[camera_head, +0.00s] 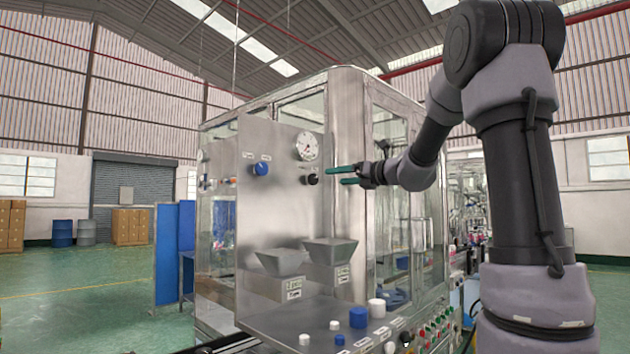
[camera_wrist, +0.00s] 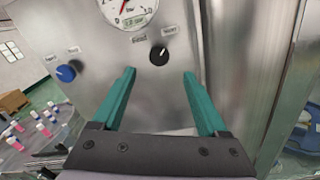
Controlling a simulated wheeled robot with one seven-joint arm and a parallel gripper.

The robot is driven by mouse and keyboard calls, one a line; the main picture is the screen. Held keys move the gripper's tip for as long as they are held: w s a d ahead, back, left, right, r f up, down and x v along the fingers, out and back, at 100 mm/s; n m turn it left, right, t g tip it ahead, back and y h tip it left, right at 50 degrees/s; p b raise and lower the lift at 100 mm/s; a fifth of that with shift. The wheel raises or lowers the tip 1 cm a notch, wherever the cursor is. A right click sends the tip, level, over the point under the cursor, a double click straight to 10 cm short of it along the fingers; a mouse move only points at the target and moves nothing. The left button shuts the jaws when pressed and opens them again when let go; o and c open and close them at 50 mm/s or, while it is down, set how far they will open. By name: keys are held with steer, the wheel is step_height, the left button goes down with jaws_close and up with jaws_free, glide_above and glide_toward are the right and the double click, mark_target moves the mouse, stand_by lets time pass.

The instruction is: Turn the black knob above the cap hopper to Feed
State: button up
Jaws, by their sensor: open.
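The black knob (camera_head: 312,179) sits on the upper part of the steel panel, below a round gauge. In the wrist view the black knob (camera_wrist: 159,55) shows between and beyond my fingertips, with a white pointer mark and two small labels above it, too blurred to read surely. My gripper (camera_head: 338,175) is open, its two green fingers aimed at the panel. In the wrist view my gripper (camera_wrist: 159,72) holds nothing and the fingers are apart from the knob. Two grey hoppers, one at left (camera_head: 282,262) and one at right (camera_head: 330,251), are mounted lower on the panel.
A blue knob (camera_head: 261,168) is left of the black knob, and the gauge (camera_head: 307,146) is above it. A shelf (camera_head: 262,322) juts out below, with white and blue caps on it. A glass-walled cabinet (camera_head: 385,130) stands right of the panel.

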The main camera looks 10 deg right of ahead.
mark_target(315, 179)
steer(key=x, duration=0.9)
steer(key=shift+w+a, duration=0.1)
steer(key=shift+a, duration=0.05)
steer(key=shift+c, duration=0.3)
jaws_close()
